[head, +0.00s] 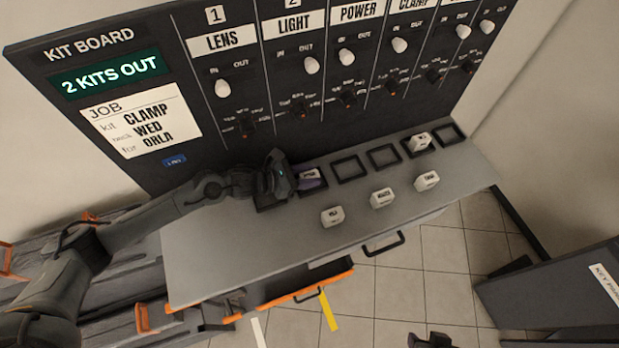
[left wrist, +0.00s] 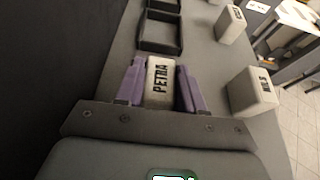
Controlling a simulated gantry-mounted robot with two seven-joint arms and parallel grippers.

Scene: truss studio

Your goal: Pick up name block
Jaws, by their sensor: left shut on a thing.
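My left gripper (head: 313,180) reaches in from the left over the grey bench, with purple fingers. It is shut on a white name block (left wrist: 159,82) marked PETRA, which sits between the two fingers in the left wrist view. The same block shows at the fingertips in the head view (head: 309,173), over one of the black square frames. I cannot tell whether it touches the bench. Other white name blocks stand on the bench front (head: 332,217), (head: 382,198), (head: 427,181). Another white block (head: 421,140) sits in a frame at the right. A small dark shape at the bottom edge may be my right gripper.
The kit board (head: 190,110) rises behind the bench (head: 235,240), with white knobs and a job card (head: 140,120) reading CLAMP, WED. Empty black frames (head: 349,168) line the bench's back. A drawer with orange edges (head: 305,285) is below the front.

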